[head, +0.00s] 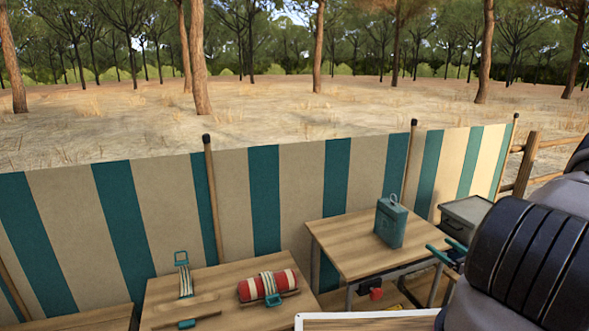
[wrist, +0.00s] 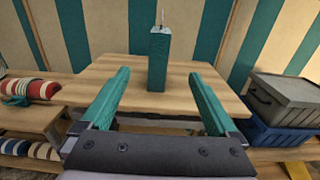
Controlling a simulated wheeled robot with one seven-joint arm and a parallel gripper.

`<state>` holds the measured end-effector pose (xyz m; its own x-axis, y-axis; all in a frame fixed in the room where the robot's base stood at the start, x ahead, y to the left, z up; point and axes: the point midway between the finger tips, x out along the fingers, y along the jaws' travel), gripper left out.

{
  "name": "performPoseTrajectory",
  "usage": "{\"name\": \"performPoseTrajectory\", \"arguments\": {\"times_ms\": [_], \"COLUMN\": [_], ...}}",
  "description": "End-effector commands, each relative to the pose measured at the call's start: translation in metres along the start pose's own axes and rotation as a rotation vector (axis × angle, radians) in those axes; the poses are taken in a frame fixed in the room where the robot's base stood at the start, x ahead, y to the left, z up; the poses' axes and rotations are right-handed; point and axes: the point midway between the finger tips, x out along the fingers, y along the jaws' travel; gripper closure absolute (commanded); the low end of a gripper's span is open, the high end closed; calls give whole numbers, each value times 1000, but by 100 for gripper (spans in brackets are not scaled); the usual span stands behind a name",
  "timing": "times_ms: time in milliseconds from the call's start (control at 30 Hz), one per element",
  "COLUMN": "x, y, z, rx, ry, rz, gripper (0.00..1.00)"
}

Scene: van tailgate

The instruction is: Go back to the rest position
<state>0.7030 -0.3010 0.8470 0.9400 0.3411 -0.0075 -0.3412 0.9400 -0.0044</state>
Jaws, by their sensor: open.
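My gripper (wrist: 155,110) is open and empty in the wrist view, its two teal fingers spread apart. Beyond it a teal box-shaped can with a handle (wrist: 158,62) stands upright on a wooden table (wrist: 105,72), apart from the fingers. In the head view the same can (head: 391,222) stands on the table (head: 345,247) at the right. The teal fingers (head: 445,253) show only partly at the right edge of that table; my dark arm hides much of the right side.
A lower wooden table (head: 222,297) at the left holds a red-and-white striped roll (head: 267,287) and teal-handled tools (head: 184,274). Grey and blue crates (wrist: 290,97) (wrist: 282,135) are stacked at the right. A striped windbreak (head: 290,190) stands behind the tables.

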Motion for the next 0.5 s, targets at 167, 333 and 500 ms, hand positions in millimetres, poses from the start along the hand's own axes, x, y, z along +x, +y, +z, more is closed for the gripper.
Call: {"name": "performPoseTrajectory", "arguments": {"times_ms": [167, 333, 500], "x": [5, 12, 22], "y": [3, 9, 18], "z": [11, 28, 52], "rx": [-19, -49, -93], "ry": [-1, -1, 2], "rz": [35, 92, 172], "gripper": [5, 5, 5]}}
